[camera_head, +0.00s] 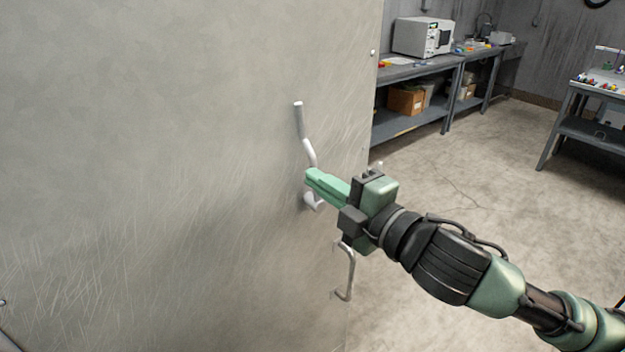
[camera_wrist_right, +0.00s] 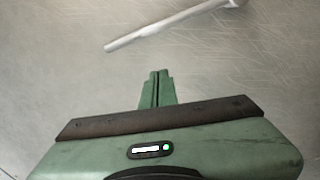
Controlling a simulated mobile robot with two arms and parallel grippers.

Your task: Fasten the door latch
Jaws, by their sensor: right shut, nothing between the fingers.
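The door (camera_head: 180,150) is a large scratched grey metal panel filling the left and middle of the head view. Its latch handle (camera_head: 299,122) is a bent light-grey bar pointing up and slightly left from a pivot, which is partly hidden behind my right gripper. My right gripper (camera_head: 309,176) has its green fingers shut and empty, close to the door by the lower part of the handle. In the right wrist view the handle (camera_wrist_right: 165,24) lies beyond the fingertips (camera_wrist_right: 158,76), with a gap between them in the picture. Contact cannot be told. My left gripper is not in view.
A C-shaped pull handle (camera_head: 350,273) is on the door below my right gripper. The door's right edge runs beside it. Behind are a workbench (camera_head: 420,67) with a white device (camera_head: 423,37) and another table (camera_head: 590,128) at right. The floor (camera_head: 480,165) between is clear.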

